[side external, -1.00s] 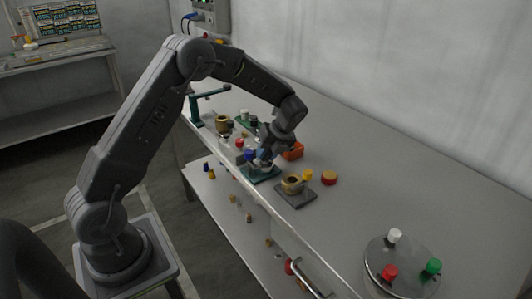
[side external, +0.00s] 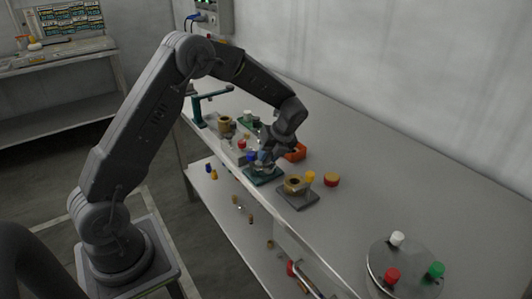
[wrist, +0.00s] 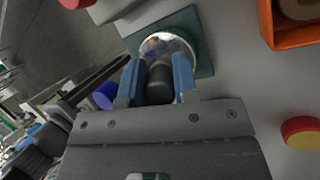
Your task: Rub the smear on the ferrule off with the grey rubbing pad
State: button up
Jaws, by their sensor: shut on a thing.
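The ferrule (wrist: 168,44) is a shiny, rounded metal piece on a dark teal base plate (wrist: 204,52), seen ahead of my fingers in the wrist view. In the side view the teal plate (side external: 264,177) lies on the bench, with the ferrule mostly hidden by my gripper (side external: 265,160). My gripper (wrist: 158,85) has blue fingers shut on the dark grey rubbing pad (wrist: 160,84). The pad is at the near side of the ferrule and overlaps it in the picture; I cannot tell whether they touch. Reflections keep me from making out the smear.
An orange bin (side external: 295,153) stands just behind my gripper. To the right are a brass cup (side external: 296,185) on a grey plate and a red-and-yellow cap (side external: 331,180). Several small parts crowd the left. The bench's right middle is clear, up to a round disc (side external: 405,268) with coloured knobs.

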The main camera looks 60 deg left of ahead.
jog(key=shift+w+d, duration=0.1)
jog(key=shift+w, duration=0.25)
jog(key=shift+w+r, duration=0.2)
jog(key=shift+w, duration=0.15)
jog(key=shift+w+a+r, duration=0.1)
jog(key=shift+a+r, duration=0.05)
jog(key=shift+a, duration=0.3)
jog(key=shift+a+r, duration=0.1)
jog(key=shift+a, duration=0.35)
jog(key=shift+s, duration=0.5)
jog(key=shift+s+d, duration=0.1)
jog(key=shift+s, duration=0.2)
jog(key=shift+s+d+f, duration=0.15)
jog(key=shift+d+f, duration=0.2)
jog(key=shift+d, duration=0.05)
jog(key=shift+d+f, duration=0.15)
jog(key=shift+d, duration=0.15)
jog(key=shift+w+d+f, duration=0.1)
jog(key=shift+w, duration=0.7)
jog(key=shift+w+a, duration=0.1)
jog(key=shift+a, duration=0.4)
jog(key=shift+s+a+r, duration=0.2)
jog(key=shift+a+r, duration=0.1)
jog(key=shift+a, duration=0.2)
jog(key=shift+s+d, duration=0.1)
jog(key=shift+s, duration=0.4)
jog(key=shift+s+d+f, duration=0.2)
jog(key=shift+d, duration=0.2)
jog(key=shift+w, duration=0.4)
